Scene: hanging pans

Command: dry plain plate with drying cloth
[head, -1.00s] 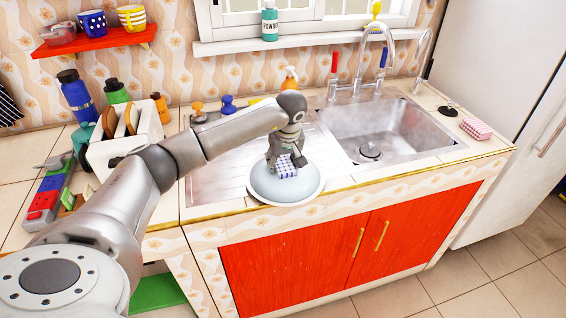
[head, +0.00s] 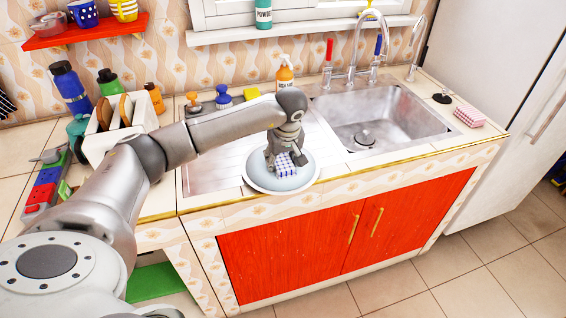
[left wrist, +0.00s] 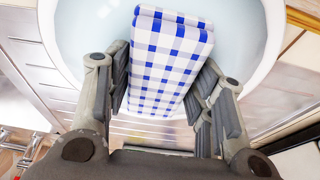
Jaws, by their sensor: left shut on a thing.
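The plain plate (head: 258,181) is pale blue-white and lies on the ridged drainboard left of the sink, close to the counter's front edge. The drying cloth (head: 286,165) is folded, with a blue and white check. My left gripper (head: 284,158) is shut on the cloth and holds it over the plate. In the left wrist view the cloth (left wrist: 170,62) sits between the two fingers, with the plate (left wrist: 88,42) behind it. Whether the cloth touches the plate is hard to tell. My right gripper is not in view.
The sink basin (head: 385,123) with its tap (head: 371,30) is to the right. A toaster (head: 117,135), bottles and a soap dispenser (head: 285,78) stand along the back. A pink checked sponge (head: 468,116) lies at the far right.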

